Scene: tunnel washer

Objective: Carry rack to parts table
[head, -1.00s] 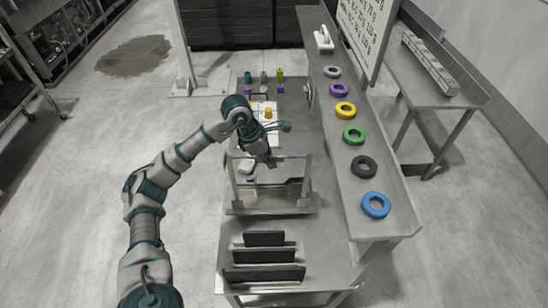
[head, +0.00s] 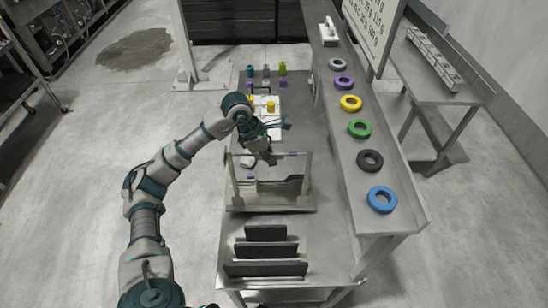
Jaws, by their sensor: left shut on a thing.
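The rack (head: 270,201) is a pale frame with a flat base, two uprights and a top bar, on or just over the steel table (head: 338,250) in the middle of the head view. I cannot tell whether its base touches the tabletop. My left gripper (head: 268,160) is at the rack's top bar, shut on it; the fingertips are partly hidden by the wrist. My right gripper is not in view.
Several dark plates (head: 266,251) stand in front of the rack. A raised shelf with coloured rings, such as a blue ring (head: 381,199), runs along the right. Small coloured parts and a yellow piece (head: 271,106) lie beyond. Another table (head: 440,92) stands at right.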

